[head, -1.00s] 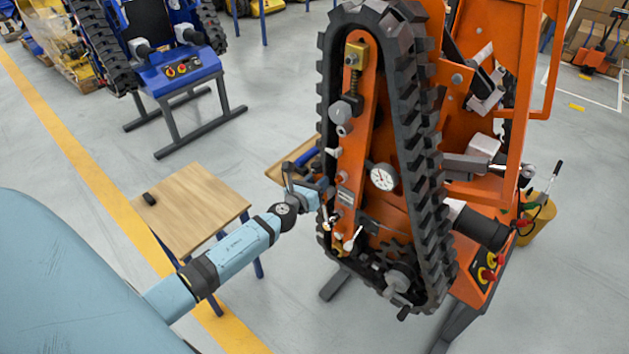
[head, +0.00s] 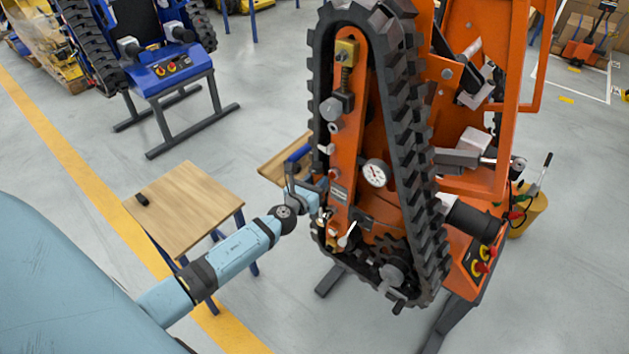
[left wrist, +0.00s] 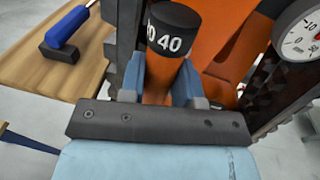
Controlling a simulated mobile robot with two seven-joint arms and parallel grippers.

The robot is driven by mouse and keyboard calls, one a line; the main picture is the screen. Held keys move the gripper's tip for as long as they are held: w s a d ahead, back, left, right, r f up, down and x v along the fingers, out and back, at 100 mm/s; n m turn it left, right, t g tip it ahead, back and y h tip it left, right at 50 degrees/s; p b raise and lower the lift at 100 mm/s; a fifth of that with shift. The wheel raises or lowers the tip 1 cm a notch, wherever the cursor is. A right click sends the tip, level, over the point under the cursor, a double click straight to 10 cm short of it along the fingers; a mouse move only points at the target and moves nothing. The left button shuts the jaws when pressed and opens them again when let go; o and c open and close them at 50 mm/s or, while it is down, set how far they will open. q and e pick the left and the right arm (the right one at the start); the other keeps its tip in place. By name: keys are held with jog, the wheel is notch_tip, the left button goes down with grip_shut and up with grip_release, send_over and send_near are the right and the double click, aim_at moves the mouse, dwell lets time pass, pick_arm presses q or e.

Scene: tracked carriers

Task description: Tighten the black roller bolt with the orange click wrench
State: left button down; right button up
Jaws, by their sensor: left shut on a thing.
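An orange click wrench (left wrist: 160,85) with a black end marked 40 stands between the fingers of my left gripper (left wrist: 160,80) in the left wrist view. My left gripper is shut on its orange body. In the head view the left gripper (head: 309,196) is at the lower left edge of the orange tracked carrier (head: 345,185), close to its black track (head: 405,150). The wrench is too small and covered to make out there. I cannot tell the black roller bolt apart from the carrier's other fittings. My right gripper is not in view.
A blue-handled tool (left wrist: 65,32) lies on a wooden surface (left wrist: 40,75) left of the carrier. A dial gauge (head: 375,173) sits on the carrier, right of the gripper. A small wooden table (head: 190,205) holds a black object (head: 142,199).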

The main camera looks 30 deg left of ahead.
pick_arm(q)
jog(key=shift+d, duration=0.15)
jog(key=shift+d+m, duration=0.6)
jog(key=shift+d, duration=0.15)
jog(key=shift+s+d, duration=0.1)
jog(key=shift+d, duration=0.05)
jog(key=shift+d+m, duration=0.4)
jog(key=shift+d, duration=0.35)
jog(key=shift+s+d+f+m, duration=0.1)
jog(key=shift+d+f+m, duration=0.05)
jog(key=shift+d+m, duration=0.65)
jog(key=shift+d, duration=0.1)
jog(key=shift+d+f+m+t, duration=0.15)
jog(key=shift+d+m, duration=0.05)
jog(key=shift+d, duration=0.2)
jog(key=shift+d+f+m+t, duration=0.1)
jog(key=shift+d+m+t, duration=0.1)
jog(key=shift+d, duration=0.2)
